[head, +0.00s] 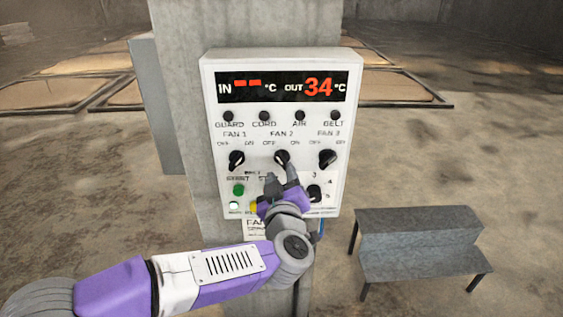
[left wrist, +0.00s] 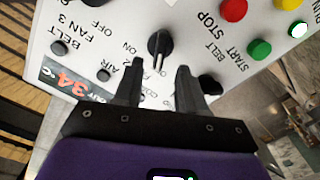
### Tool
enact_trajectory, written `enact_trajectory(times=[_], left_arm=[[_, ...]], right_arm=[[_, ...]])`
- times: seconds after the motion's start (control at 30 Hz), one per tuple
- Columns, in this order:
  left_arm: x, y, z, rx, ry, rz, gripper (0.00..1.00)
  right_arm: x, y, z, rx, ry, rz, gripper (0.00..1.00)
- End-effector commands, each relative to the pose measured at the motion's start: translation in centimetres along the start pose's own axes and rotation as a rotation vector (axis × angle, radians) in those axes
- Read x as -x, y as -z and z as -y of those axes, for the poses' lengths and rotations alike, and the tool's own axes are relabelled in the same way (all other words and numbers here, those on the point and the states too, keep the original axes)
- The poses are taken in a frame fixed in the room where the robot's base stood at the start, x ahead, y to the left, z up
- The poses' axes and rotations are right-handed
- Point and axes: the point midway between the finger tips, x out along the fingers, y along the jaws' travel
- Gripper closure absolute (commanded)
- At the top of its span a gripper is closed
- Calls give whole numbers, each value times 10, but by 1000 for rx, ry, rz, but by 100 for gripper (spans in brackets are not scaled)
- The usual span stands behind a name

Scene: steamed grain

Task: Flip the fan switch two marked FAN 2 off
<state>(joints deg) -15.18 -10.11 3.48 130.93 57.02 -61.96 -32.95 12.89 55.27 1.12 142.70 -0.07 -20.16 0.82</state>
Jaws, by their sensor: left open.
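The white control panel (head: 212,190) stands upright on a concrete post. Its FAN 2 switch (head: 282,157) is a black rotary knob in the middle of the fan row, between its OFF and ON labels. I cannot tell surely which label it points to. My left gripper (head: 281,176) is open just below this knob, its fingers spread and empty. In the left wrist view the FAN 2 knob (left wrist: 160,45) shows just beyond and between the two fingertips (left wrist: 154,72). I cannot tell whether a finger touches it. My right gripper is not in view.
The FAN 1 knob (head: 236,160) and FAN 3 knob (head: 327,159) sit on either side. Below are a green button (head: 238,190) and a numbered selector (head: 314,193). The display (head: 289,87) reads OUT 34. A grey step bench (head: 420,245) stands at right.

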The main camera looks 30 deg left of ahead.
Motion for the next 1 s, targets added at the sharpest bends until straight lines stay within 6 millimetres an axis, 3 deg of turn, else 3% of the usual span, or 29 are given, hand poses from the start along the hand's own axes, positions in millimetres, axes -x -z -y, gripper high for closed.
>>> enact_trajectory(times=[0.1,0.3,0.6,0.9,1.0], left_arm=[[-20,0,0,-1,2,1,60],[-40,0,0,-1,0,0,60],[-43,0,0,0,-1,1,60],[-43,0,0,0,-1,1,100],[-43,0,0,0,-1,1,100]], right_arm=[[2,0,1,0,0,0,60],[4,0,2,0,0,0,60],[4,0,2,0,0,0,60],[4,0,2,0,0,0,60],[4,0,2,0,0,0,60]])
